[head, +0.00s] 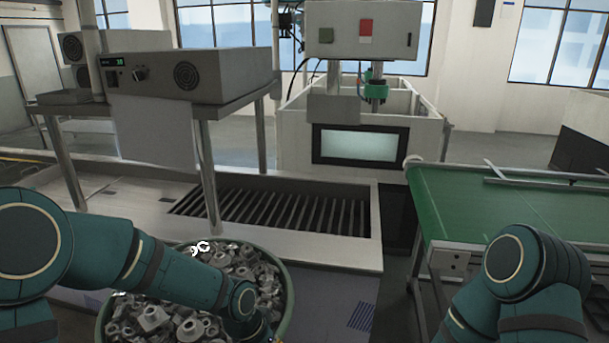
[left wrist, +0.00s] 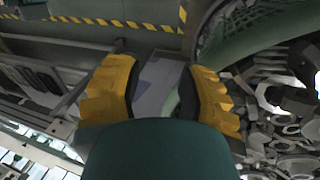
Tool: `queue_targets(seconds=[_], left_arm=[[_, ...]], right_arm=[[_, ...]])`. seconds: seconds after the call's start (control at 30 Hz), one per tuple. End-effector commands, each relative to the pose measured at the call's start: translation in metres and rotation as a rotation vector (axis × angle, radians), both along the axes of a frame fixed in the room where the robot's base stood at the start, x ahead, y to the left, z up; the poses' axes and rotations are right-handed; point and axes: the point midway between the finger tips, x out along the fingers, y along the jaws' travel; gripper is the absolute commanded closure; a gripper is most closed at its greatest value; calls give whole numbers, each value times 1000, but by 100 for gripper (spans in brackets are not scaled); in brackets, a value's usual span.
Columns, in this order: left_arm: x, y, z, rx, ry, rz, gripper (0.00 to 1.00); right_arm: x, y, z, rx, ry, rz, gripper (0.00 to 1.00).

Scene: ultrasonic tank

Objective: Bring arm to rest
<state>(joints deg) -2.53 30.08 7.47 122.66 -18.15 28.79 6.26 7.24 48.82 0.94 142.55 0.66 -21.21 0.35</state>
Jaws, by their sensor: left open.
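My left arm (head: 180,275) reaches in from the left, across the green round basket (head: 288,300) of metal parts (head: 240,262). In the head view its gripper is almost wholly cut off by the bottom edge. In the left wrist view my left gripper (left wrist: 160,88) has its two yellow fingers spread wide, with nothing between them. The basket's green rim (left wrist: 250,45) and the metal parts (left wrist: 285,105) lie to the right of the fingers there. My right arm (head: 525,285) is folded at the lower right of the head view, and its gripper is out of sight.
A steel tank with a slatted grate (head: 270,212) lies beyond the basket. A metal stand (head: 213,100) carries a grey control unit (head: 180,75). A white machine (head: 285,150) stands behind, and a green conveyor (head: 500,205) runs at the right.

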Motion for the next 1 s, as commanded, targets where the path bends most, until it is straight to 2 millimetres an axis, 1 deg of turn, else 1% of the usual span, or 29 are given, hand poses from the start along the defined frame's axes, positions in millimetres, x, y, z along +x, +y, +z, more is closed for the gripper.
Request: queue_targets(seconds=[0.03,0.2,0.3,0.43,0.5,0.6,1.0], left_arm=[[-10,-2,-20,-29,17,30,61],[-39,-3,-81,-115,29,182,61],[-59,2,-111,-136,27,282,61],[-83,13,-140,-132,15,395,61],[-92,18,-149,-125,8,439,61],[-100,23,-157,-114,-2,476,61],[-101,25,-159,-110,-9,489,61]], right_arm=[[0,0,0,0,0,-1,53],[-1,-1,-1,-1,1,-1,53],[-1,-1,-1,-1,2,0,53],[-1,-1,-1,-1,2,0,53],[-1,-1,-1,-1,2,0,53],[-1,-1,-1,-1,2,0,53],[-1,-1,-1,-1,2,0,53]])
